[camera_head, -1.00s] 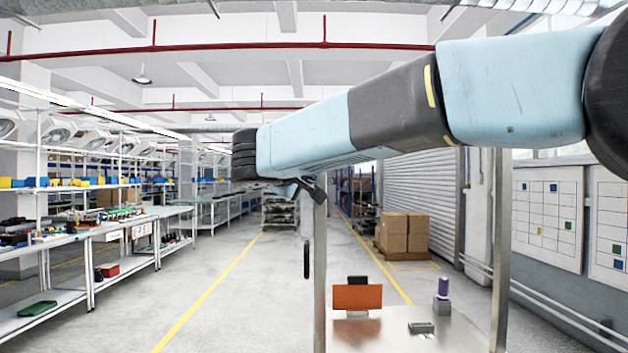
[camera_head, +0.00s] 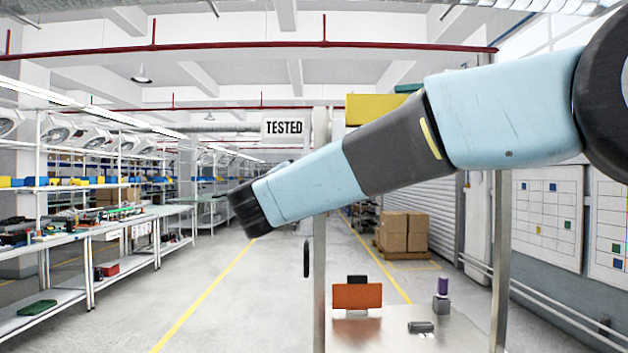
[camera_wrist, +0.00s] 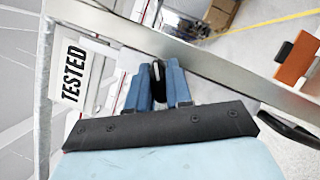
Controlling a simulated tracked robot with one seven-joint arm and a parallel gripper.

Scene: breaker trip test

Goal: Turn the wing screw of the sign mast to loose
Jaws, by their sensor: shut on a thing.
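The sign mast's white TESTED sign (camera_head: 284,128) shows upright above my arm in the head view. It also shows at the left of the wrist view (camera_wrist: 74,72), turned on its side. My gripper (camera_wrist: 159,70) has its blue fingers closed on a small black part between them, which looks like the wing screw (camera_wrist: 158,72). The fingers cover most of it, so its turn angle cannot be read. In the head view my arm hides the gripper and the screw.
A metal frame post (camera_head: 319,280) stands beside my arm, with a dark handle (camera_head: 307,258) at its left. An orange panel (camera_head: 357,297), a purple-topped part (camera_head: 442,290) and a grey block (camera_head: 420,327) are on the metal bench (camera_head: 385,343). A yellow panel (camera_head: 378,106) is above.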

